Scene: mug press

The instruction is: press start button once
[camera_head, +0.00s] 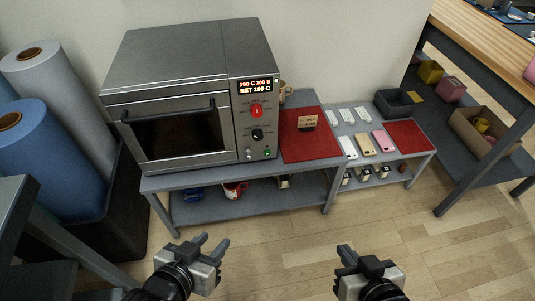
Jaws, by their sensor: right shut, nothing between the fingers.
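The grey press oven (190,95) stands on a grey bench, its door shut. Its control panel shows a lit display (258,87) reading about "190 C 300 S" over "SET 190 C". Below are a red knob (256,111) and a black knob (257,134). At the panel's bottom are a small green button (267,152) and a pale one (248,153); their labels are too small to read. My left gripper (211,243) is open and empty, low in front of the bench. My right gripper (358,254) is shut and empty, further right. Both are well apart from the panel.
A red mat (308,150) with a small brown sign (307,121) lies right of the oven. A lower bench holds phone-like items and another red mat (408,136). Fabric rolls (50,150) stand at left. The floor before the bench is clear.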

